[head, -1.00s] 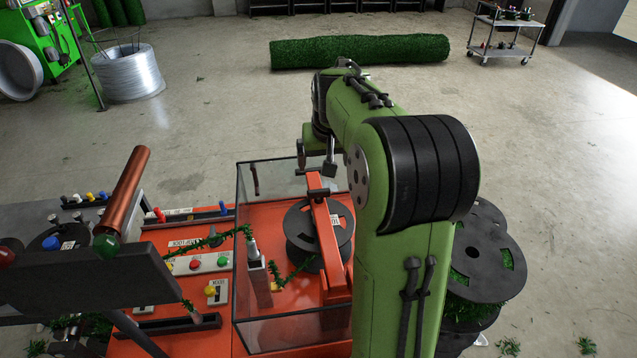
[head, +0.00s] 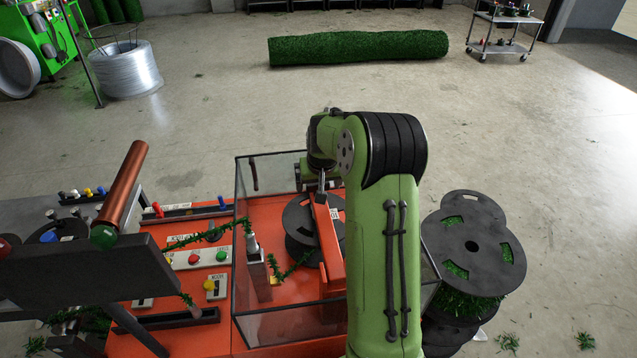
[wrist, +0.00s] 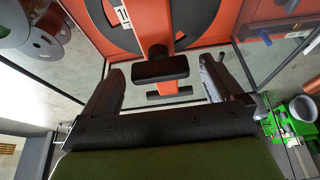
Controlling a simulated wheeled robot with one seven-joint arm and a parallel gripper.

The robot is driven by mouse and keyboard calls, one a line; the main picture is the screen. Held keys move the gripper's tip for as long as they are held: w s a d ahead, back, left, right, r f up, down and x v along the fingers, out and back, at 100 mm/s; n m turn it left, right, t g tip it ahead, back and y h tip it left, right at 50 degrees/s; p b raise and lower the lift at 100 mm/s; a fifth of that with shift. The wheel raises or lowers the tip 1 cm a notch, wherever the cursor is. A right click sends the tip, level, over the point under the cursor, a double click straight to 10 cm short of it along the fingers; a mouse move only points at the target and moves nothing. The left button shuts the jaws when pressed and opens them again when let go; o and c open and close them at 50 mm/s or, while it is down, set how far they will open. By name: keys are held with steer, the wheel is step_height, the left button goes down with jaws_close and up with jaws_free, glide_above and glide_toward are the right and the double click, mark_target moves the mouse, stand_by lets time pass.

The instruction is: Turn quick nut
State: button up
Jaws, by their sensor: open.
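The quick nut (wrist: 160,70) is a black T-shaped bar at the end of the orange arm (head: 329,235) of the machine. In the wrist view it lies between the two dark fingers of my gripper (wrist: 162,78), with a gap on each side. The fingers are open and do not appear to touch it.
A black spool (head: 300,222) sits under the orange arm. Clear panels (head: 255,165) with dark edges enclose it. Stacked spools (head: 472,250) stand at right; a control panel (head: 200,257) and copper-coloured cylinder (head: 124,185) are at left.

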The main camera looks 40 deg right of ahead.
steer(key=c, duration=1)
steer(key=shift+c, duration=0.2)
